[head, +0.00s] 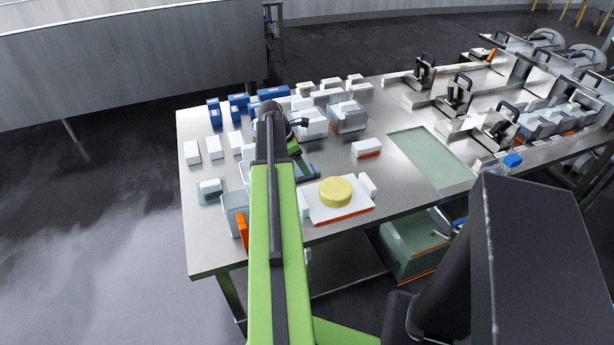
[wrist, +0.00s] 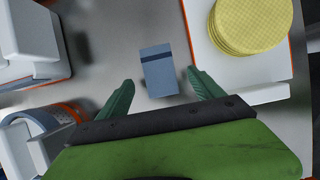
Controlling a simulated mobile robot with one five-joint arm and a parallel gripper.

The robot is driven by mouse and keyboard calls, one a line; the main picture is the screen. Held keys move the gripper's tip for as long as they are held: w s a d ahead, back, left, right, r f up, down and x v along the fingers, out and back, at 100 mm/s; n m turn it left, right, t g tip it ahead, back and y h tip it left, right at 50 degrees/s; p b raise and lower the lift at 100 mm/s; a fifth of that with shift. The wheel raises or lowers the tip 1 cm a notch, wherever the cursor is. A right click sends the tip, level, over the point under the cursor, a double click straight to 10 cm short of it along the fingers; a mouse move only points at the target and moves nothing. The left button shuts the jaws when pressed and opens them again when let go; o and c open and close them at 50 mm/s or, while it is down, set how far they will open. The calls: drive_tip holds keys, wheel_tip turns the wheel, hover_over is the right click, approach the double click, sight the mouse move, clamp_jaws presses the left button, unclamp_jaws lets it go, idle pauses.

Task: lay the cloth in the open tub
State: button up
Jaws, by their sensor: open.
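A flat blue-grey rectangle with a dark stripe, which looks like the folded cloth (wrist: 158,76), lies on the steel table. My gripper (wrist: 162,84) is open, its two green fingers apart on either side of the cloth's near end in the wrist view; the fingers hold nothing. In the head view the cloth (head: 312,170) shows only partly, beside my green arm. White-walled tubs (head: 311,124) stand behind my gripper in the head view. I cannot tell which one is the open tub. A white-rimmed container (wrist: 68,40) shows at the upper left of the wrist view.
A yellow cheese wheel (head: 336,190) sits on a white board (head: 326,214) just right of the cloth. A round-edged blue-grey container (wrist: 15,128) is at left in the wrist view. White blocks, blue boxes (head: 273,92) and presses (head: 457,97) stand farther off.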

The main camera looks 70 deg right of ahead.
drive_tip(key=b+x, duration=0.2)
drive_tip(key=x, duration=0.2)
drive_tip(key=shift+d+f+b, duration=0.1)
drive_tip(key=shift+f+b, duration=0.05)
drive_tip(key=shift+b, duration=0.25)
drive_tip(key=shift+c, duration=0.3)
drive_tip(key=c, duration=1.5)
drive_tip(key=shift+c, duration=0.2)
drive_tip(key=r+p, duration=0.3)
drive_tip(key=r, duration=0.1)
drive_tip(key=r+p, duration=0.1)
drive_tip(key=p, duration=0.1)
drive_tip(key=shift+s+r+p, duration=0.35)
drive_tip(key=shift+s+r, duration=0.05)
drive_tip(key=s+a+r+p, duration=0.2)
drive_tip(key=s+r+p, duration=0.4)
drive_tip(key=s, duration=0.4)
drive_tip(key=shift+s+a, duration=0.25)
